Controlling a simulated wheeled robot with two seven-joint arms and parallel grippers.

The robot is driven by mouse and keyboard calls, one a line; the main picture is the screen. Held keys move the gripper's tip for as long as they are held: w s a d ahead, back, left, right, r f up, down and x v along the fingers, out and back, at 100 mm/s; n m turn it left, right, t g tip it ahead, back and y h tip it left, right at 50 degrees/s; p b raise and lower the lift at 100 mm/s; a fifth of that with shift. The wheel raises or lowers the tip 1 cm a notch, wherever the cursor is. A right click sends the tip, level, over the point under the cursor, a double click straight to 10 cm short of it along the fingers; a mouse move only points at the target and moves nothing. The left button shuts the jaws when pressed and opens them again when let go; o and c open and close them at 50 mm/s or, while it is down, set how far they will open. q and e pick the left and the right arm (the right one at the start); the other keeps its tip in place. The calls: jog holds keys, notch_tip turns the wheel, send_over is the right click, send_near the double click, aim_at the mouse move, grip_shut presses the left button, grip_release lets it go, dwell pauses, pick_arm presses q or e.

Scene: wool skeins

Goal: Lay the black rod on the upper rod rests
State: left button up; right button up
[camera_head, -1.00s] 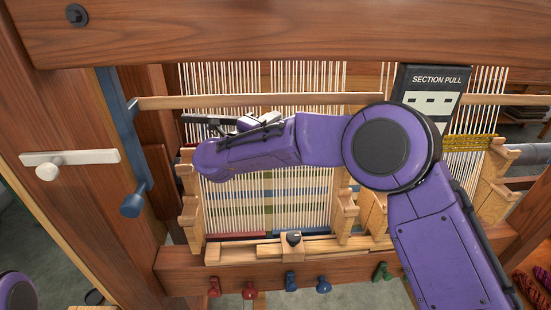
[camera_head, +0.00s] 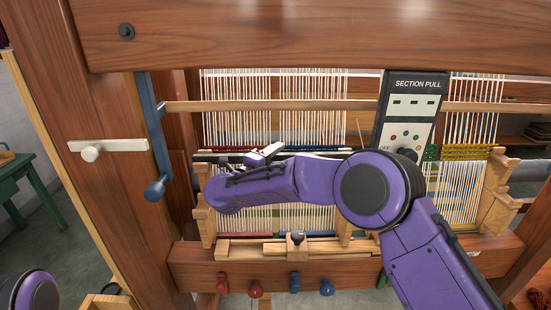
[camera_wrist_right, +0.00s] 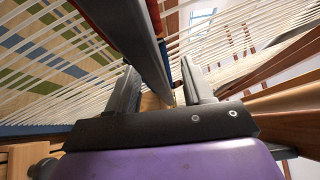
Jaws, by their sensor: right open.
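The black rod (camera_head: 217,157) lies across the front of the loom, level with the top of the left wooden rod rest (camera_head: 202,172). Its left end appears to be at that upper rest; contact is too small to be sure. The rod's right part and the top of the matching right rest are largely hidden by my right arm. My right gripper (camera_head: 262,154) is at the rod's middle. In the right wrist view the rod (camera_wrist_right: 138,38) runs between the two spread fingers of the gripper (camera_wrist_right: 158,70). My left gripper is out of view.
White warp threads (camera_head: 275,125) hang close behind the rod. A black section pull panel (camera_head: 412,108) stands to the right. A wooden bar (camera_head: 270,106) crosses above, and a blue lever (camera_head: 155,187) hangs at left. Coloured pegs (camera_head: 255,288) line the lower beam.

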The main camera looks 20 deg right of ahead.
jog(key=shift+w+a+f, duration=0.1)
jog(key=shift+a+f, duration=0.1)
jog(key=b+v, duration=0.3)
jog(key=v, duration=0.8)
jog(key=shift+s+a+r+b, duration=0.2)
jog(key=shift+s+b, duration=0.05)
jog(key=shift+b, duration=0.1)
